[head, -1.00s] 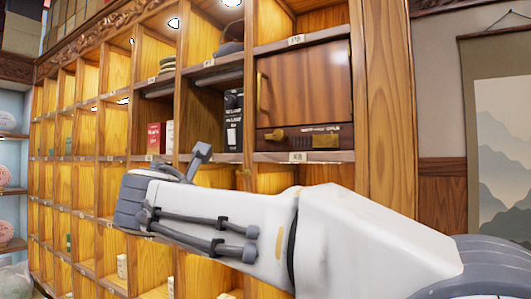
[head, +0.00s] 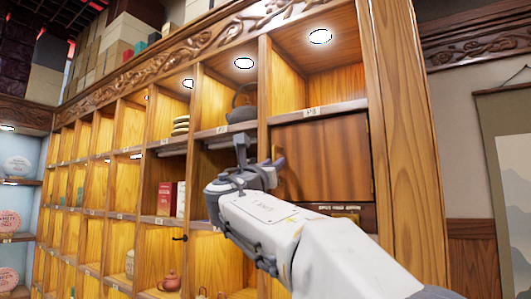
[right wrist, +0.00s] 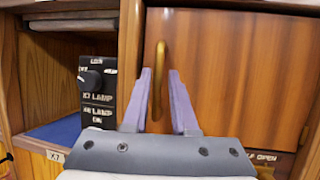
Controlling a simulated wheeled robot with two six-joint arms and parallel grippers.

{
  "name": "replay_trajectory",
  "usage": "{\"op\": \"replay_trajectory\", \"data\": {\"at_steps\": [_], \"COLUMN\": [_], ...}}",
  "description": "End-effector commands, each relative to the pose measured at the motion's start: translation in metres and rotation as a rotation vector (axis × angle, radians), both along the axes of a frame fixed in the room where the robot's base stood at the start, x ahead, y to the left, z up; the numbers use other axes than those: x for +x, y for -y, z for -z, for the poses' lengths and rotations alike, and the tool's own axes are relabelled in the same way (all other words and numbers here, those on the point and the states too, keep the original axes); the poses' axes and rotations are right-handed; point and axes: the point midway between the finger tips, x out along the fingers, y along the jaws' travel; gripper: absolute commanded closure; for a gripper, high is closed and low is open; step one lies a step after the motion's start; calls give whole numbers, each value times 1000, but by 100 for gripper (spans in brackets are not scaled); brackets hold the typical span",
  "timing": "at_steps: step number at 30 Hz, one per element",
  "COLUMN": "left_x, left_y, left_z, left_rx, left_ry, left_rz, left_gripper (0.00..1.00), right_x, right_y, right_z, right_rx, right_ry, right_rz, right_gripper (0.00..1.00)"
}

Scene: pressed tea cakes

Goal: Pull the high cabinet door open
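The high cabinet door (head: 325,158) is a brown wooden panel in the upper right of the shelf wall, and it looks closed. It fills the right of the right wrist view (right wrist: 235,75). Its upright brass handle (right wrist: 158,62) is near the door's left edge. My right gripper (right wrist: 160,73) is open, with one purple finger on each side of the handle; I cannot tell if either touches it. In the head view my right gripper (head: 261,158) is at the door's left edge and mostly hides the handle. My left gripper is not in view.
A black lamp switch box (right wrist: 97,88) with a knob stands in the compartment left of the door. A dark teapot (head: 243,105) is on a shelf up and left. A red box (head: 166,198) stands further left. A wooden post (head: 402,130) borders the door's right side.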

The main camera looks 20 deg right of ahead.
Motion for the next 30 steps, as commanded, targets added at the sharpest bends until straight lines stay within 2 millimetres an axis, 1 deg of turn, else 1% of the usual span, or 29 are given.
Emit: {"op": "replay_trajectory", "data": {"at_steps": [1,3,13,14,15,30], "left_x": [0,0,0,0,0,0], "left_y": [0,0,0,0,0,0], "left_z": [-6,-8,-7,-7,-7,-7], "left_rx": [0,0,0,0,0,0], "left_ry": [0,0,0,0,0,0], "left_rz": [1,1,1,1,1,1], "left_gripper": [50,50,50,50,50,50], "right_x": [4,7,10,10,10,10], "right_y": [3,5,5,5,5,5], "right_z": [-4,-5,-4,-4,-4,-4], "right_rx": [0,0,0,0,1,2], "right_ry": [-1,0,0,0,1,0], "right_rz": [0,-1,-4,-4,-5,-4], "right_gripper": [74,74,74,86,100,100]}}
